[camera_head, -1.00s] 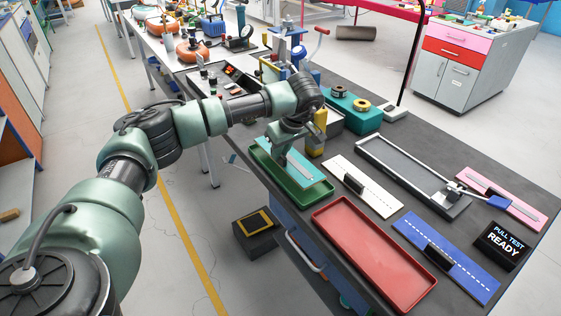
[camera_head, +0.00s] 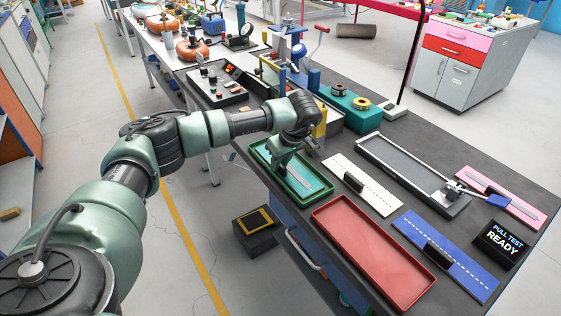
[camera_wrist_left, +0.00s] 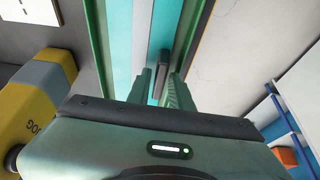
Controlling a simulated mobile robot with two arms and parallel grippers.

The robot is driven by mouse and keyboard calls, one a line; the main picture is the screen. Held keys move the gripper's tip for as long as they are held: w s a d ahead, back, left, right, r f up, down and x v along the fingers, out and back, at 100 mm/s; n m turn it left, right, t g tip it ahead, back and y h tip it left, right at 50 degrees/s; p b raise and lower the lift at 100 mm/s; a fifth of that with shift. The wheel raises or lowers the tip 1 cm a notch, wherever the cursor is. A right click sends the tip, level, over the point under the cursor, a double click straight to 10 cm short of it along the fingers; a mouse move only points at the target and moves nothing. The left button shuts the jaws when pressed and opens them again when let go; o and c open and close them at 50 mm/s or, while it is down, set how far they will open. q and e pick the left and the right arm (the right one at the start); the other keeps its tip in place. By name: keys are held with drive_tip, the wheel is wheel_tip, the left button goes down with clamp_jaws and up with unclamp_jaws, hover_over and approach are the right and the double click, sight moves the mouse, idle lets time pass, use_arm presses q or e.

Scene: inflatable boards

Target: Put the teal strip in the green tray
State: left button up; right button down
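The teal strip (camera_head: 302,179) lies inside the green tray (camera_head: 262,173), lengthwise, with its near part showing. My left gripper (camera_head: 283,166) is over the middle of the strip and hides part of it. In the left wrist view, the strip's dark upright handle (camera_wrist_left: 161,72) stands between the two fingertips of my left gripper (camera_wrist_left: 159,84). Teal surface shows between the left finger and the handle, so the fingers look parted around it. The green tray's walls (camera_wrist_left: 96,45) run along both sides of the strip. My right gripper is not in view.
A red tray (camera_head: 375,255) lies nearer on the bench. A white strip (camera_head: 375,190) and a blue strip (camera_head: 460,265) lie to the right. A yellow block (camera_wrist_left: 42,100) stands close beside my gripper. A grey fixture (camera_head: 410,175) and a pull-test display (camera_head: 505,243) are farther right.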

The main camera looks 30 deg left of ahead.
use_arm(q)
drive_tip(key=b+v, duration=0.1)
drive_tip(key=v, duration=1.1)
drive_tip(key=shift+s, duration=0.1)
